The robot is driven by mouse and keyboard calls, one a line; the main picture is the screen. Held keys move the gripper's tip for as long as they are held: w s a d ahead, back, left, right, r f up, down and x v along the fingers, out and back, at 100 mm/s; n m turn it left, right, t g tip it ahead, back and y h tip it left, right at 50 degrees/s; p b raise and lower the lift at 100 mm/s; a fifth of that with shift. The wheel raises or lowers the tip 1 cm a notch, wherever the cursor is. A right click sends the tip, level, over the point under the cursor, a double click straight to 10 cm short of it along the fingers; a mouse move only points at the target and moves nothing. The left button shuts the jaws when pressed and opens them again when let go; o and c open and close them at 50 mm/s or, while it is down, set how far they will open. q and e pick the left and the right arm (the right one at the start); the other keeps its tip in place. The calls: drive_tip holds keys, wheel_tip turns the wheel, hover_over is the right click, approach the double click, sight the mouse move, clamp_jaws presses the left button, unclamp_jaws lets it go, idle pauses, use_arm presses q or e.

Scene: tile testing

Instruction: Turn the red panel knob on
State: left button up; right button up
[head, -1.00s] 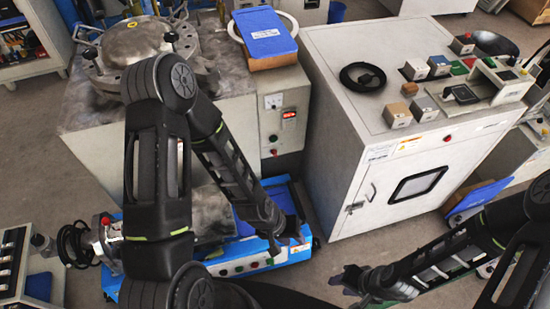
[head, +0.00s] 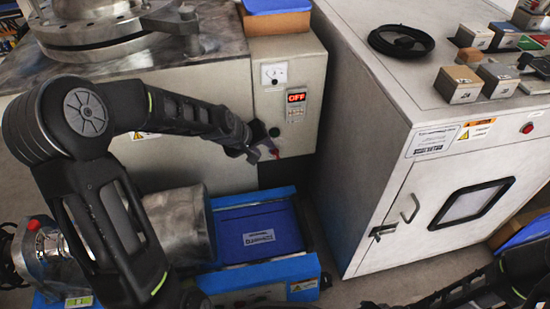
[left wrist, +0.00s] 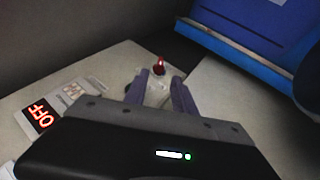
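The red knob (head: 275,153) is low on the front of the grey panel box (head: 310,65), partly hidden by my gripper in the head view. In the left wrist view the red knob (left wrist: 159,66) shows just beyond and between my fingertips. The panel display (head: 296,97) reads OFF in red; it also shows in the left wrist view (left wrist: 40,116). My left gripper (head: 263,154) is at the knob with fingers apart; contact is not clear. The fingers also show apart in the left wrist view (left wrist: 158,80). My right gripper (head: 372,304) is barely visible at the bottom edge.
A white cabinet (head: 360,130) with blocks and a black ring (head: 401,41) on top stands to the right. A blue cart (head: 260,270) with a metal cylinder (head: 180,222) is below my left arm. A gauge (head: 274,74) sits above the display.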

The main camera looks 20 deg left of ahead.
sight(274, 154)
use_arm(q)
drive_tip(key=b+x, duration=0.3)
drive_tip(key=x, duration=0.4)
drive_tip(key=shift+w+d+f, duration=0.15)
drive_tip(key=shift+w+f, duration=0.05)
drive_tip(key=shift+f, duration=0.15)
drive_tip(key=shift+c, duration=0.3)
clamp_jaws()
